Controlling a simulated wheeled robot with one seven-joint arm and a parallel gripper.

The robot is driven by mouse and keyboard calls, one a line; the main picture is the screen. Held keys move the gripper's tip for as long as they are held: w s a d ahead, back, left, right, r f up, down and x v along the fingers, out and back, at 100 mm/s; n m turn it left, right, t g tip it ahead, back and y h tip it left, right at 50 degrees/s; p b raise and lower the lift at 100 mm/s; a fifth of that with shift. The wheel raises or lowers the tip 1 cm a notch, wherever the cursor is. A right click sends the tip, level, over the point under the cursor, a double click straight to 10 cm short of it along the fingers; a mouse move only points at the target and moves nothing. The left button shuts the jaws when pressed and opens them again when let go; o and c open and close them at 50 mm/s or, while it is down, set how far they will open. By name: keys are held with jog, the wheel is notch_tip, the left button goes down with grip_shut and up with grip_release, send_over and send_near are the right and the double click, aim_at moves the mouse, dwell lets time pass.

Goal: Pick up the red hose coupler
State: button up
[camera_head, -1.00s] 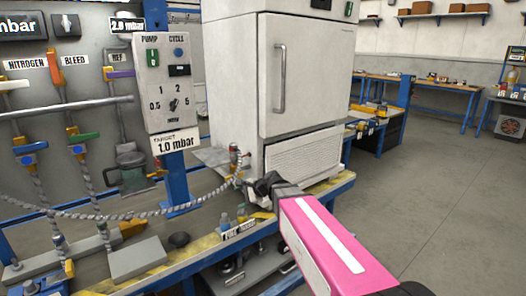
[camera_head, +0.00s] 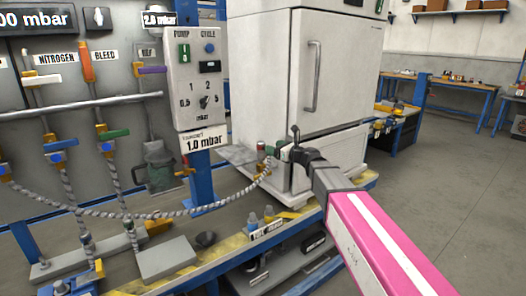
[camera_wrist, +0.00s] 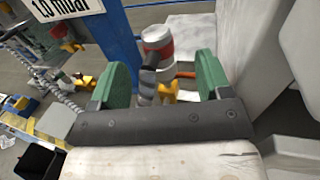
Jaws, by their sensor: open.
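The red hose coupler (camera_wrist: 157,45) stands upright between the spread green finger pads in the wrist view, a little beyond their tips. It has a red band with pale metal above and below. In the head view the coupler (camera_head: 261,147) is small, at the cabinet's lower left corner. My gripper (camera_wrist: 162,80) is open and empty, with one pad on each side of the coupler's line; I cannot tell if either touches it. In the head view my gripper (camera_head: 284,150) is just right of the coupler and partly hides what is behind. A grey braided hose (camera_head: 180,209) runs to the coupler.
The white cabinet (camera_head: 300,100) stands close behind and right of my gripper. A blue post (camera_head: 203,180) and the control box (camera_head: 196,70) are to the left. Small bottles (camera_head: 261,215) stand on the bench edge. Floor at the right is clear.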

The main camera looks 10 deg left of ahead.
aim_at(264, 144)
jog(key=x, duration=0.5)
jog(key=shift+a, duration=0.5)
jog(key=shift+s, duration=0.1)
jog(key=c, duration=1.2)
